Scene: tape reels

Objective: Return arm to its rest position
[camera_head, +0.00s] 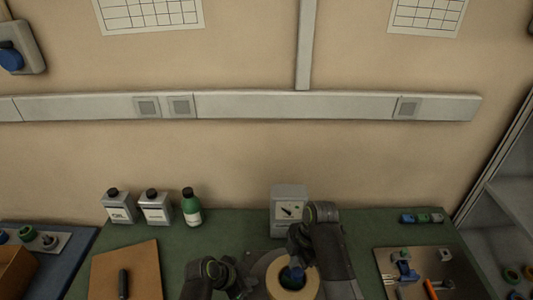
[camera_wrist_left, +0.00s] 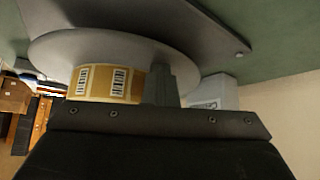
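A tan tape reel (camera_head: 309,284) sits at the bottom centre of the head view, on a grey round plate (camera_head: 260,268). Something dark blue shows at its hole. In the left wrist view the reel (camera_wrist_left: 100,82) carries barcode labels and lies against the wide grey disc (camera_wrist_left: 100,48). My left gripper (camera_wrist_left: 163,85) has its grey fingers together in the middle, in front of the reel; contact is unclear. In the head view the left arm is at the bottom, left of the reel. My right gripper (camera_head: 295,262) is over the reel's hole; its fingertips are hard to make out.
A brown board (camera_head: 125,260) lies left, and a metal tray (camera_head: 412,270) with tools lies right. Green table shows between them.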

